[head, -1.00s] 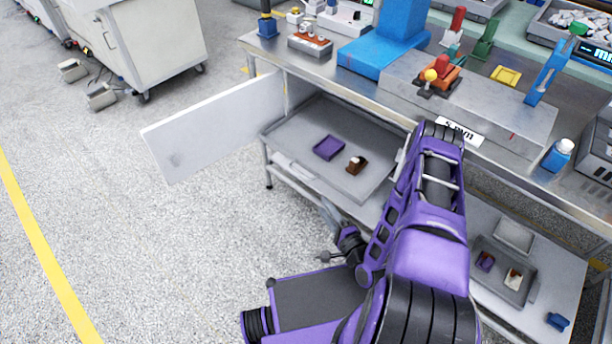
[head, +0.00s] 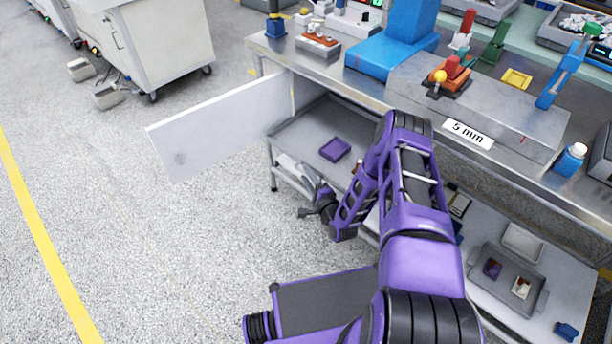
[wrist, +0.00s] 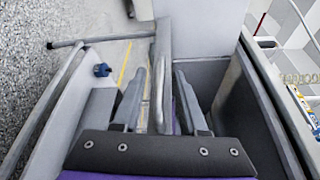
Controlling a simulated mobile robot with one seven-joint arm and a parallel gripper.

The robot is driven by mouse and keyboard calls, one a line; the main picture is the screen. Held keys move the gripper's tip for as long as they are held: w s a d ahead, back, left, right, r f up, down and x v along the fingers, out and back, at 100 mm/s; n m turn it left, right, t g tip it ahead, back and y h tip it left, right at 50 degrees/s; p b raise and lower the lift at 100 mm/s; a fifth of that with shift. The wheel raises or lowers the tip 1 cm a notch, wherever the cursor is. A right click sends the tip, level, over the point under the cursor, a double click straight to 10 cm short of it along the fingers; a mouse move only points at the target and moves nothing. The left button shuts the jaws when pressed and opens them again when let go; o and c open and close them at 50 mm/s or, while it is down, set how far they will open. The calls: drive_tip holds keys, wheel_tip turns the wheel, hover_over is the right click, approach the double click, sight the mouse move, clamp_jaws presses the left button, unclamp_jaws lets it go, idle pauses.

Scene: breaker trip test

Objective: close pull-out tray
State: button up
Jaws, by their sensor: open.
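The grey pull-out tray (head: 304,138) extends from under the workbench top in the head view. A purple item (head: 335,149) lies in it; my arm hides much of its right part. My gripper (wrist: 160,75) is open at the tray's front side. In the wrist view, a grey upright wall (wrist: 164,60), apparently the tray's front, stands between the two fingers. The tray's inside (wrist: 228,105) is to its right. I cannot tell whether a finger touches the wall. In the head view, the fingertips are not clear.
A white door panel (head: 215,130) stands open left of the tray. A lower shelf (head: 545,300) holds a small grey tray (head: 508,275) and a blue item (head: 566,331). A white cabinet on wheels (head: 150,45) stands at the back left.

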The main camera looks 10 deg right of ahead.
drive_tip(key=shift+w+a, duration=0.1)
drive_tip(key=shift+w, duration=0.4)
drive_tip(key=shift+c, duration=0.2)
clamp_jaws()
idle(1.0)
